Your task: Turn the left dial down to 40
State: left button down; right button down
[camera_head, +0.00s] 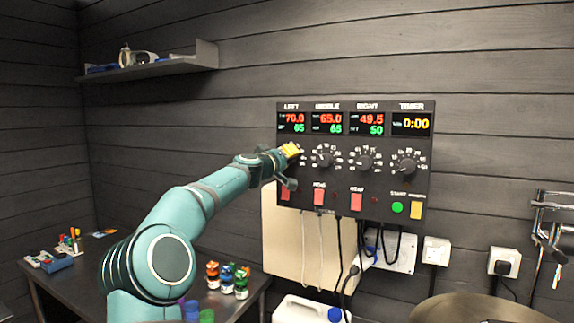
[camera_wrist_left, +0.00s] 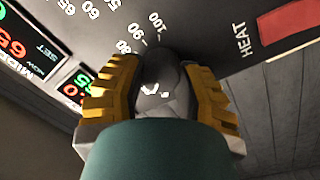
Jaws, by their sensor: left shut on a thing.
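The left dial (camera_wrist_left: 158,72) is a dark knob on the black control panel (camera_head: 350,190). My left gripper (camera_head: 291,150) is shut on it; in the left wrist view its yellow fingers sit on either side of the knob. In the head view the gripper hides this dial and most of its scale. In the wrist view scale marks from about 60 to 100 show around it. The left display (camera_head: 291,122) reads 70.0 in red and 65 in green. My right gripper is not in view.
The middle dial (camera_head: 323,158) and right dial (camera_head: 363,160) sit close to the right of the gripper. Red switches (camera_head: 319,196) lie below the dials. A dark table (camera_head: 190,270) with small bottles stands below my arm. A shelf (camera_head: 195,62) is at upper left.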

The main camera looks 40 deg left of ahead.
pick_arm(q)
jog(key=shift+f+n+y+b, duration=0.1)
jog(key=shift+n+y+b, duration=0.25)
jog(key=shift+n, duration=4.05)
jog(key=shift+n+y+b, duration=0.2)
jog(key=shift+n+y, duration=0.25)
jog(key=shift+n, duration=3.95)
jog(key=c, duration=0.5)
grip_release()
jog(key=shift+c, duration=0.2)
